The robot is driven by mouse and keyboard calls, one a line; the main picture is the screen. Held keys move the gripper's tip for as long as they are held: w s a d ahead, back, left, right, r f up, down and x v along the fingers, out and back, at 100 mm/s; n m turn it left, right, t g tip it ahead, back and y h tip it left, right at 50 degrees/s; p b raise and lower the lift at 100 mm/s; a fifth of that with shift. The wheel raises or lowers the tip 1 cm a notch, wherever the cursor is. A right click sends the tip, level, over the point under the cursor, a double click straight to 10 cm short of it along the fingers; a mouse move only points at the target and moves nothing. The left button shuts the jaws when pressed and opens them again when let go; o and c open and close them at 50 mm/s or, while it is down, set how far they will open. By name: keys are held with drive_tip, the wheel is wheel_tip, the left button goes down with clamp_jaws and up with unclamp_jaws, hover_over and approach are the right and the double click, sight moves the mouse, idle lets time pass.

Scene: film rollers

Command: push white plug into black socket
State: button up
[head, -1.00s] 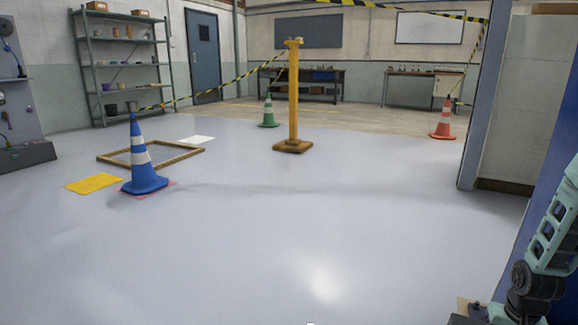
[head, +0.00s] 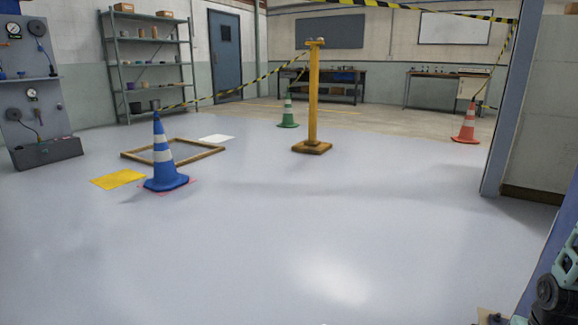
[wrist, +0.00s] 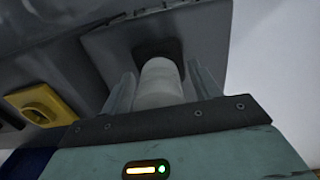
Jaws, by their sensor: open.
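The white plug (wrist: 160,82) shows in the wrist view as a pale cylinder between the two fingers of my gripper (wrist: 161,86). The fingers are open, one on each side of it; whether either touches it I cannot tell. The black socket (wrist: 158,47) is a dark, rounded square on a grey panel, directly behind the plug's far end. The plug overlaps the socket's lower part, so how deep it sits in it is hidden. In the head view only a bit of my arm shows at the lower right corner; plug and socket are not recognisable there.
A yellow fitting (wrist: 42,103) sits on the grey panel left of the plug. The front floor is clear.

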drive_tip(key=shift+p, duration=0.35)
idle(0.3)
drive_tip(key=c, duration=1.3)
drive_tip(key=shift+r+p, duration=2.9)
drive_tip(key=shift+r, duration=0.15)
